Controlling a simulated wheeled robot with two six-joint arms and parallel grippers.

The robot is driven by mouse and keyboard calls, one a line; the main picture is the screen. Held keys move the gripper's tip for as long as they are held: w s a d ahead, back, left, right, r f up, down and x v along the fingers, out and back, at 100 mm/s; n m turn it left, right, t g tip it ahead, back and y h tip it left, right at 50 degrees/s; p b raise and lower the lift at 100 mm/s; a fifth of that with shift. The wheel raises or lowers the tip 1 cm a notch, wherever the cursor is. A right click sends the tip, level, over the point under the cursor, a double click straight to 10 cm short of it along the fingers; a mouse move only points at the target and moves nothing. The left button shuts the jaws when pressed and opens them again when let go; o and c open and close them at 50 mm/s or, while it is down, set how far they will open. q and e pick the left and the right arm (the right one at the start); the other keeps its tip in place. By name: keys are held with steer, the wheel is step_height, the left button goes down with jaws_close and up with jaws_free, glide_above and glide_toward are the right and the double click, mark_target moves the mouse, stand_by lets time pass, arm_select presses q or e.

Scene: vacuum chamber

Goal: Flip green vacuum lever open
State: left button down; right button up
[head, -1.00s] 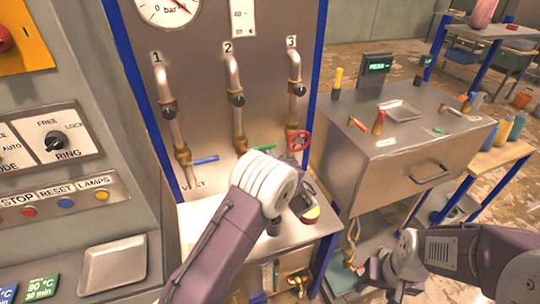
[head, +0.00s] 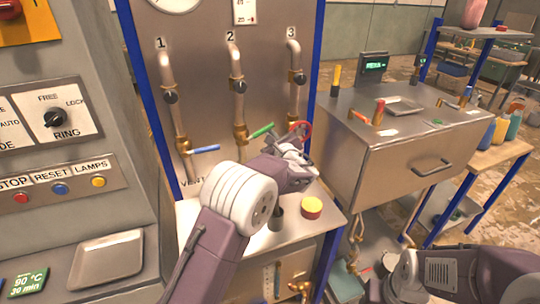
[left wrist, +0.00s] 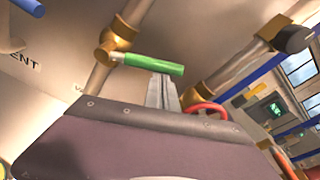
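The green lever (head: 262,130) sits on the brass valve at the foot of pipe 2 and points right, tilted slightly up. In the left wrist view the green lever (left wrist: 153,65) runs to the right from its brass fitting. My left gripper (head: 300,138) is just right of and below the lever in the head view. In the left wrist view the narrow grey fingers (left wrist: 162,93) stand close together just under the lever's free end; nothing shows between them. I cannot tell whether they touch it. My right gripper is out of view; only my right arm shows.
A blue lever (head: 206,149) is on pipe 1, to the left. A red handwheel (head: 301,130) on pipe 3 is close behind my left gripper. A yellow-topped red button (head: 312,206) stands on the shelf below. A steel cabinet (head: 405,150) is at the right.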

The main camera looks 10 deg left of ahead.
mark_target(266, 128)
arm_select(q)
steer(key=r+n+b, duration=0.1)
steer(key=b, duration=0.2)
steer(key=a+r+n+b, duration=0.1)
steer(key=n+b, duration=0.1)
steer(key=b, duration=0.1)
steer(key=n+t+b, duration=0.1)
steer(key=n+b, duration=0.1)
steer(key=b, duration=0.1)
steer(key=shift+s+a+r+h, duration=0.3)
steer(key=shift+s+r, duration=0.1)
steer(key=s+a+r+n+t+b, duration=0.1)
steer(key=s+a+r+n+b, duration=0.1)
steer(key=n+b, duration=0.5)
steer(key=shift+s+a+r+b, duration=0.35)
steer(key=shift+a+r+b, duration=0.55)
steer(key=shift+b, duration=1.15)
steer(key=shift+a+n, duration=0.1)
steer(key=shift+n, duration=0.2)
